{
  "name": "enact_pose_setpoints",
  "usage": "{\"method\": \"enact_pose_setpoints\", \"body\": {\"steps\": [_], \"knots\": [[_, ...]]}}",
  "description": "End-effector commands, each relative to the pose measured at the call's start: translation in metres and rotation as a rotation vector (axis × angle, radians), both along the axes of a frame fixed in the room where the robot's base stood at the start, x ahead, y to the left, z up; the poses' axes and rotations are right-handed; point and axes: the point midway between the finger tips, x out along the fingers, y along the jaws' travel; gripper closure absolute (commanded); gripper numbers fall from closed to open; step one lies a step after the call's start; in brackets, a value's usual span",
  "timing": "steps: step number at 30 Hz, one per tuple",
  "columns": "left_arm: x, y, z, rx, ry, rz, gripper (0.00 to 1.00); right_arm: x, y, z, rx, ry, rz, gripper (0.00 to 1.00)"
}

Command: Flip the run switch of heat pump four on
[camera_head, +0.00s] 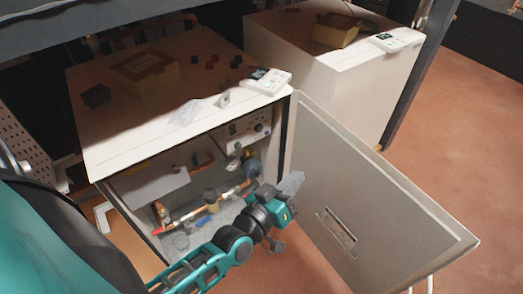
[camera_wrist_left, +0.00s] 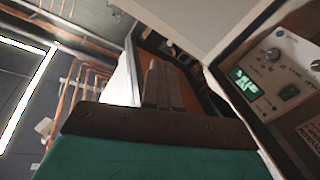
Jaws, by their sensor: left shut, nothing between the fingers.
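The nearer white heat pump (camera_head: 130,134) stands with its front door (camera_head: 375,185) swung open to the right. Inside, a control panel (camera_head: 241,128) with knobs sits at the upper right of the opening. In the left wrist view the panel (camera_wrist_left: 283,80) shows at the right, with knobs, a green lit display and a small switch-like part. Which unit is number four, and the run switch's position, I cannot tell. My left gripper (camera_head: 292,184) is shut and empty, in front of the opening near the door's inner face. Its fingers (camera_wrist_left: 162,85) are together, apart from the panel. My right gripper is not in view.
Copper pipes and valves (camera_head: 210,208) fill the cabinet's lower part. A cardboard box (camera_head: 146,73) and several small parts lie on top. A second white unit (camera_head: 300,65) stands behind to the right. Reddish floor (camera_head: 460,110) is clear at the right.

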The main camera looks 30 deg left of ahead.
Motion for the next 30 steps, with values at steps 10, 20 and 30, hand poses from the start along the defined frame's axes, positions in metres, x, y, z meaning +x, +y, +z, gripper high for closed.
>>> {"method": "enact_pose_setpoints", "body": {"steps": [10, 20, 30], "knots": [[0.067, 0.063, 0.009, -0.578, -0.4, 0.433, 1.0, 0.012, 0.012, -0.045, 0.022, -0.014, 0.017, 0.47], [0.079, 0.117, -0.05, -0.977, -0.539, 0.969, 1.0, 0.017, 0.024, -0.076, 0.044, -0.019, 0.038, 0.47], [0.072, 0.121, -0.086, -1.096, -0.52, 1.252, 1.0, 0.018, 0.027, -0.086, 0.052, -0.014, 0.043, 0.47]]}}
